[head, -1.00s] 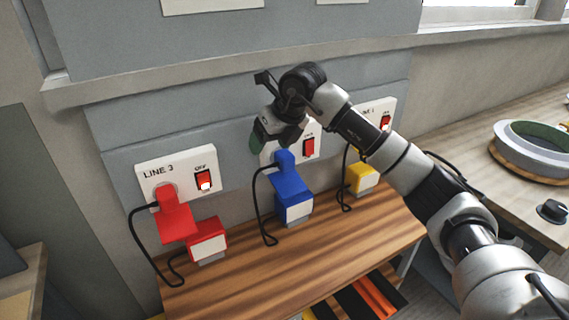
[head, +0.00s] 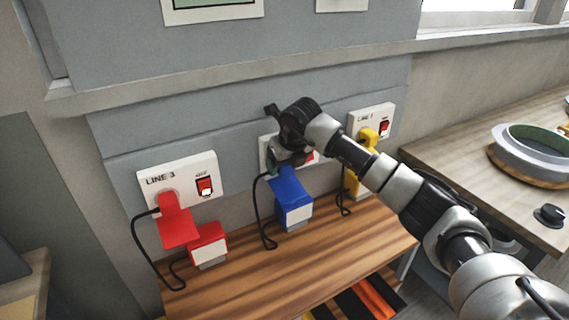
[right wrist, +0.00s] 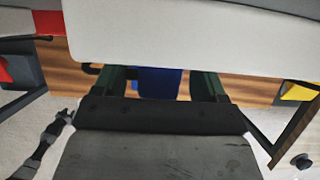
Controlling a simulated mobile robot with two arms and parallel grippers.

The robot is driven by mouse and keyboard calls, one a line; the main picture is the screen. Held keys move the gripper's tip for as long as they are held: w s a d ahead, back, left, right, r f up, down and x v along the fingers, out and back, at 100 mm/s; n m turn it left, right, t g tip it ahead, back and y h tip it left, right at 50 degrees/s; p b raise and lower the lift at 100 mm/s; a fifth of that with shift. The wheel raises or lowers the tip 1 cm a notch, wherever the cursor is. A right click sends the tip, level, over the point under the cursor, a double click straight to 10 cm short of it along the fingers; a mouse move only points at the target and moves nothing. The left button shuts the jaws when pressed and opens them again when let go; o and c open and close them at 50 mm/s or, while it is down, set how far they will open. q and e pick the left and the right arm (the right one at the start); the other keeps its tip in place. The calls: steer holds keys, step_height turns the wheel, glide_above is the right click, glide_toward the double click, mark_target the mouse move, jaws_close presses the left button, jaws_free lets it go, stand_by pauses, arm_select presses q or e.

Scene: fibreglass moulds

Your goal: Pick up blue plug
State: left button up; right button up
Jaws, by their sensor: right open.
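The blue plug (head: 287,184) is at the middle wall outlet (head: 265,150), with a black cord hanging from its left side. A blue box with a white label (head: 296,213) sits just below it on the wooden shelf. My right gripper (head: 283,160) is at the front of the middle outlet, over the top of the blue plug, and hides part of both. In the right wrist view its two dark green fingers (right wrist: 160,76) are apart, with a blue part (right wrist: 158,84) between them; whether they touch it I cannot tell.
A red plug (head: 175,222) is at the LINE 3 outlet (head: 150,168) to the left. A yellow plug (head: 366,140) is at the LINE 1 outlet (head: 375,114) to the right. The wooden shelf (head: 235,275) below is mostly clear in front. A round mould (head: 530,155) lies on the right bench.

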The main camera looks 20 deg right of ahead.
steer(key=shift+w+f, duration=0.2)
steer(key=shift+f, duration=0.15)
steer(key=c, duration=1.1)
steer(key=shift+s+r, duration=0.1)
steer(key=shift+r, duration=0.05)
